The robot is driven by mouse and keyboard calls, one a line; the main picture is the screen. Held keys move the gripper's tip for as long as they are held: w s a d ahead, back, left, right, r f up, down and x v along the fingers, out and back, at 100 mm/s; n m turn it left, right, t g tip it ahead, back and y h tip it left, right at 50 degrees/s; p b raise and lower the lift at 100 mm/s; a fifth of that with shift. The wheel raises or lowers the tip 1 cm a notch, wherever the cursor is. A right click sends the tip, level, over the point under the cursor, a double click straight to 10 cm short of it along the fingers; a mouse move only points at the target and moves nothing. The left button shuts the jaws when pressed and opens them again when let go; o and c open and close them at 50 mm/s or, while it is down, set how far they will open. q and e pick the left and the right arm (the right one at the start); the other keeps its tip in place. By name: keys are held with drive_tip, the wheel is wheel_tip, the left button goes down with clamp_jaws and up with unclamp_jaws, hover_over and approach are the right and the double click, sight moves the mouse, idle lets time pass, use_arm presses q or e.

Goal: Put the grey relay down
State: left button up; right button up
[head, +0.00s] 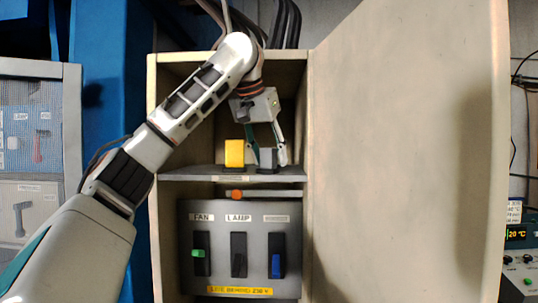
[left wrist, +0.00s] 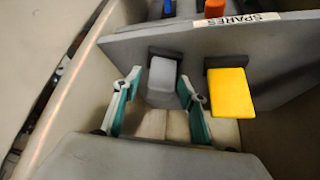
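The grey relay (head: 267,159) stands on the SPARES shelf (head: 205,173) inside the open cabinet, just right of the yellow relay (head: 234,153). In the left wrist view the grey relay (left wrist: 162,80) sits at a dark holder on the shelf, with the yellow relay (left wrist: 231,92) to its right. My left gripper (head: 268,161) reaches down from above, one finger on each side of the grey relay. In the left wrist view its fingers (left wrist: 160,84) are spread, with a clear gap on the left side and a narrower one on the right. My right gripper is not in view.
The cabinet's open door (head: 410,150) stands to the right.

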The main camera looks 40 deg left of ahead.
use_arm(q)
drive_tip(key=shift+r, duration=0.1)
drive_tip(key=shift+s+r, duration=0.2)
drive_tip(key=shift+r, duration=0.3)
drive_tip(key=v, duration=1.1)
